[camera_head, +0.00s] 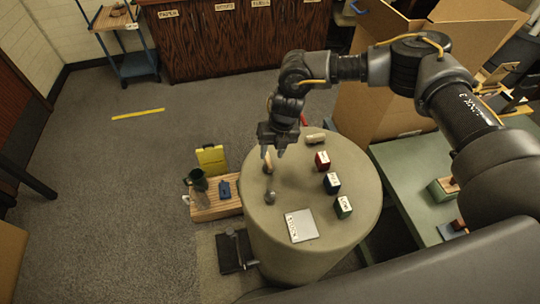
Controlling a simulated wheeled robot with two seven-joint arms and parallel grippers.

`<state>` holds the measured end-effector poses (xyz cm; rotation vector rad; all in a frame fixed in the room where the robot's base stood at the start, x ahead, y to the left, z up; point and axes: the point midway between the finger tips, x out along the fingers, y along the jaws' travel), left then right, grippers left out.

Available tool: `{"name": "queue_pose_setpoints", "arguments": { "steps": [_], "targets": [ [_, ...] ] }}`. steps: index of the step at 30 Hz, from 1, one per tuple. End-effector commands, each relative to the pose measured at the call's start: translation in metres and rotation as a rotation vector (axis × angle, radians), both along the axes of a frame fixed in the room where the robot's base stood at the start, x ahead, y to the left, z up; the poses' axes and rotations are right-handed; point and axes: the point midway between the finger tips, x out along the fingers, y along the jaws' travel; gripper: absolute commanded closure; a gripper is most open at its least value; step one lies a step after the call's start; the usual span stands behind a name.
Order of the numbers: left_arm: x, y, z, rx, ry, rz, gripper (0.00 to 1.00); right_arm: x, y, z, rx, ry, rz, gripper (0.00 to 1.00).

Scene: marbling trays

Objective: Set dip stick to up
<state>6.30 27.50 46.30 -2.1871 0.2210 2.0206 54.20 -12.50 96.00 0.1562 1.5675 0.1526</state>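No label marks the dip stick. A small upright piece (267,163) with a pale tip and a dark rounded knob (270,197) stand near the left edge of the round table (300,250); I cannot tell whether they form one stick. A dark upright lever (236,246) on a black base also stands on the floor left of the table. My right gripper (272,154) points down above the table's back left part, close above the upright piece in the picture. Its fingers are apart with nothing seen between them. My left gripper is not in view.
A cardboard box (385,110) stands behind right.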

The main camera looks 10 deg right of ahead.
Motion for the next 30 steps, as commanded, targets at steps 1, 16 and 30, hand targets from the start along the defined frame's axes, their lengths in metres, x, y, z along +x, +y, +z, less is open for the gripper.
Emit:
{"name": "queue_pose_setpoints", "arguments": {
  "steps": [1,16,30],
  "targets": [
    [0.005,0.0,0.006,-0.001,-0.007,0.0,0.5,-0.001,0.001,-0.006,-0.002,0.003,-0.003,0.6],
    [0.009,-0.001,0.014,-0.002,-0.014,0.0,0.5,0.0,0.008,-0.042,-0.001,-0.002,-0.001,0.6],
    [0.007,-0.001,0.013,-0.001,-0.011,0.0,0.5,0.0,0.007,-0.042,0.0,-0.002,-0.001,1.0]
  ]
}}
